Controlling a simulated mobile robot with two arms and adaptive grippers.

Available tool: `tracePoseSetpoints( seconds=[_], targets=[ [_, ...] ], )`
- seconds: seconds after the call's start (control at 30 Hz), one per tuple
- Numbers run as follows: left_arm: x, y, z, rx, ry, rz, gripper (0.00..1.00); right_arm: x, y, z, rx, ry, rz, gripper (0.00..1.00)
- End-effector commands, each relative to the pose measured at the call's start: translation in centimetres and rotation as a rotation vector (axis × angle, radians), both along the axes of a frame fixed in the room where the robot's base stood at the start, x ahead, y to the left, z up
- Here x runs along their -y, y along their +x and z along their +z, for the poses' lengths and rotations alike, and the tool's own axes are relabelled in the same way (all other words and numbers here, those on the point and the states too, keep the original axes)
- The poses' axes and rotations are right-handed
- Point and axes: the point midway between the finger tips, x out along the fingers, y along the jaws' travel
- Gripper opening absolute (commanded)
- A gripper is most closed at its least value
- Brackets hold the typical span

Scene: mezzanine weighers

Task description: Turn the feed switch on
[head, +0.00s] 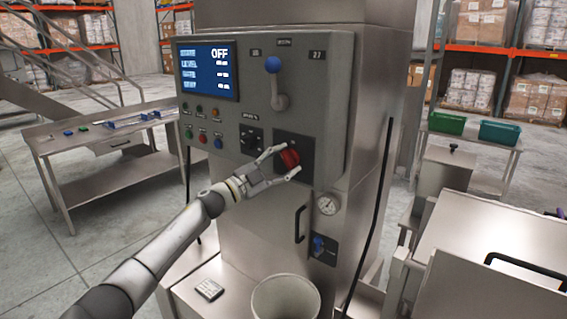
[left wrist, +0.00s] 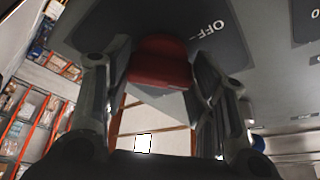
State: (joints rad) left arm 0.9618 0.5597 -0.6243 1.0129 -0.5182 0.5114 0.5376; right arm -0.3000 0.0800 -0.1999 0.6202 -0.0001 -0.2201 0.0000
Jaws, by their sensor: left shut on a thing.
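The feed switch is a red rotary knob (head: 290,158) on a dark plate at the lower right of the grey control panel (head: 335,90). My left gripper (head: 283,162) has its fingers around the knob, one above and one below in the head view. In the left wrist view the red knob (left wrist: 160,62) sits between the two fingers (left wrist: 155,85), with the word OFF on the plate beside it. The panel's blue screen (head: 208,70) also reads OFF at its top. My right gripper is not in view.
A blue-knobbed lever (head: 273,66) stands above the switch, and a black knob (head: 250,141) is to its left. A pressure gauge (head: 327,205) and a door handle (head: 300,224) are below. A white bucket (head: 285,298) stands in front of the machine.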

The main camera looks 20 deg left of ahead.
Motion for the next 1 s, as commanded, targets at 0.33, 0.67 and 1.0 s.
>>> tracePoseSetpoints(
  seconds=[0.33, 0.67, 1.0],
  targets=[
    [-0.2, 0.0, 0.3, 0.11, 0.31, 0.001, 0.28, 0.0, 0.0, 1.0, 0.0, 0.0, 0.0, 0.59],
    [-0.1, 0.0, 0.4, 0.194, 0.538, 0.0, 0.28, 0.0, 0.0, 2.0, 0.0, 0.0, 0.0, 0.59],
    [-0.1, 0.0, 0.2, 0.236, 0.654, -0.001, 0.28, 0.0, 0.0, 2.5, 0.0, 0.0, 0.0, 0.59]
  ],
)
